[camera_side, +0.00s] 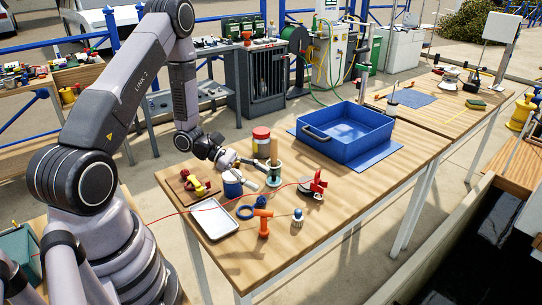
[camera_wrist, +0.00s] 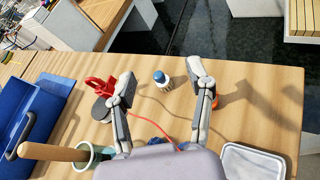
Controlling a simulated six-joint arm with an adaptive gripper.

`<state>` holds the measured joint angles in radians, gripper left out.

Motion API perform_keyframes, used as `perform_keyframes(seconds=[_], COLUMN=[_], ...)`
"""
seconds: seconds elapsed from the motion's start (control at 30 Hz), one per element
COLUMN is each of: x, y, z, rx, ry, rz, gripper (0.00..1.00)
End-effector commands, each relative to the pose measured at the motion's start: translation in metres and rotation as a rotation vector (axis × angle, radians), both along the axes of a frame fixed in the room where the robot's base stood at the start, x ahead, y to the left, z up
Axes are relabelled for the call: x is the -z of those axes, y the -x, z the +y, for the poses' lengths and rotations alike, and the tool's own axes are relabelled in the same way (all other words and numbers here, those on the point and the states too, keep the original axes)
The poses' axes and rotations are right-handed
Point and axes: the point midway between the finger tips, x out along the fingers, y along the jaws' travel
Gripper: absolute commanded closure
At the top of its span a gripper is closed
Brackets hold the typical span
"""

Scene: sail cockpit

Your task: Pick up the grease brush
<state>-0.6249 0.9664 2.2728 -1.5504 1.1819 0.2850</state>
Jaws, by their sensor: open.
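A wooden handle (camera_side: 274,150), which looks like the grease brush, stands upright in a pale green pot (camera_side: 273,178) on the wooden table. Its lower end is hidden in the pot. In the wrist view the handle (camera_wrist: 50,152) points left from the pot (camera_wrist: 84,160) at the lower left. My gripper (camera_side: 257,174) is open and empty, above the table just left of the pot. In the wrist view the fingers (camera_wrist: 162,82) are spread apart, with the handle outside them to the left.
A blue mug (camera_side: 232,184) sits below the gripper, and a red-lidded can (camera_side: 261,142) stands behind the pot. A red-handled item (camera_side: 316,186), orange tool (camera_side: 263,222), blue-topped bottle (camera_side: 297,218) and metal tray (camera_side: 211,219) lie in front. A blue bin (camera_side: 345,139) is right.

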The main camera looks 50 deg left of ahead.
Motion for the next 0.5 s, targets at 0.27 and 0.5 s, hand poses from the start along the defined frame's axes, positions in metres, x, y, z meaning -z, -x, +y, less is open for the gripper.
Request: perform_keyframes(seconds=[0.27, 0.5], x=[0.071, 0.087], y=[0.004, -0.015], z=[0.029, 0.008], rx=[-0.275, -0.284], ry=[0.094, 0.098], rz=[0.128, 0.136], gripper=[0.47, 0.47])
